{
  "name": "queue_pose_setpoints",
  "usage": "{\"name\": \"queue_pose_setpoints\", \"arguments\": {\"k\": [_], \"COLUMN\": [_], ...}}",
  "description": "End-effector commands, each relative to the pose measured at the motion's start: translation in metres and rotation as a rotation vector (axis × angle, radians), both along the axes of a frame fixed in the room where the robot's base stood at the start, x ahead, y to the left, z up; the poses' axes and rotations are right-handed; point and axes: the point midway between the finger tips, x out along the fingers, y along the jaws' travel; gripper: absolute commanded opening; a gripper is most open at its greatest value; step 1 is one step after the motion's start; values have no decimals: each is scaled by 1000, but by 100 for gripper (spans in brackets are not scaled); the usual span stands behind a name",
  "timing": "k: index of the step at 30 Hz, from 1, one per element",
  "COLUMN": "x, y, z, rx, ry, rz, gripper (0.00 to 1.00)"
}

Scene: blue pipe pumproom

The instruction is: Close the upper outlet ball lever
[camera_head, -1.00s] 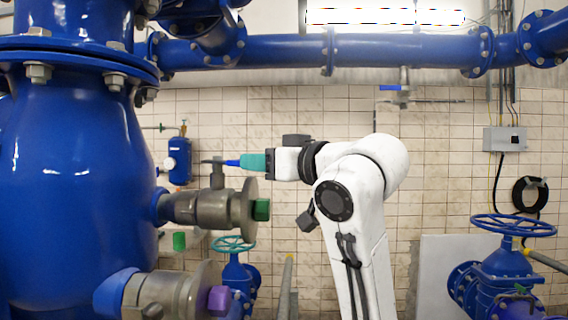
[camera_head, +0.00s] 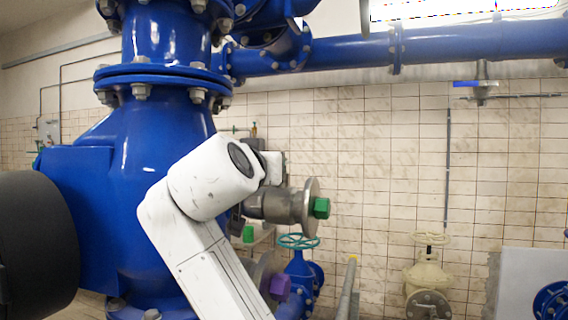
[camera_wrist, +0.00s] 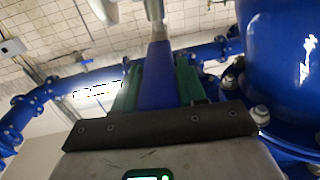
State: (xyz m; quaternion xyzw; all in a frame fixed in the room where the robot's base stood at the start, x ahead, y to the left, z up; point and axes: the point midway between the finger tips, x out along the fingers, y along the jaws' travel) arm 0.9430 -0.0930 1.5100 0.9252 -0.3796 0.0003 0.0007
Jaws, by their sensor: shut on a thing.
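The upper outlet ball valve (camera_head: 275,206) is a steel body with a round flange and a green hexagonal end, on the right side of the big blue vessel. Its blue lever (camera_wrist: 157,92) shows in the wrist view, between the green fingers of my gripper (camera_wrist: 158,68). The fingers are shut on the lever. The lever's far end meets a metal stem (camera_wrist: 155,12) at the top of that view.
A lower steel valve with a purple end (camera_head: 280,287) sits partly behind my arm. A teal handwheel (camera_head: 298,241) stands behind it. The blue vessel (camera_head: 150,150) is close beside my arm. A cream handwheel valve (camera_head: 428,275) stands at the right.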

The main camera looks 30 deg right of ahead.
Motion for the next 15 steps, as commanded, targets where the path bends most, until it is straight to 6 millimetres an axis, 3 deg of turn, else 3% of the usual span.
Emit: {"name": "queue_pose_setpoints", "arguments": {"k": [15], "x": [19], "y": [16], "z": [-1], "rx": [1], "ry": [3], "rz": [-154], "gripper": [0]}}
